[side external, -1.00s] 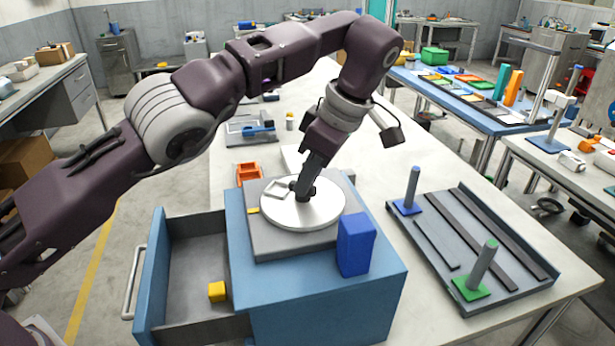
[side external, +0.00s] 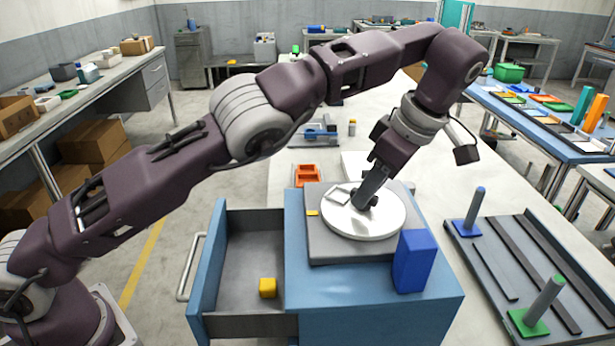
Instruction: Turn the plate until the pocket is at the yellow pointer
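A round white plate (side external: 378,225) lies on a grey square base on top of a blue cabinet. A pale squarish frame, seemingly the pocket (side external: 336,195), is at the plate's upper left edge. The small yellow pointer (side external: 312,213) is on the base at the plate's left, a little below and left of the pocket; the two are apart. My gripper (side external: 368,200) reaches down to the dark knob at the plate's middle. Its fingertips merge with the dark knob, so I cannot tell whether they are closed on it.
A blue block (side external: 413,262) stands at the cabinet's front right, close to the base. The open drawer (side external: 240,240) at left holds a yellow cube (side external: 268,288). A grey tray (side external: 500,290) with blue-based and green-based posts lies right. An orange tray (side external: 307,174) sits behind.

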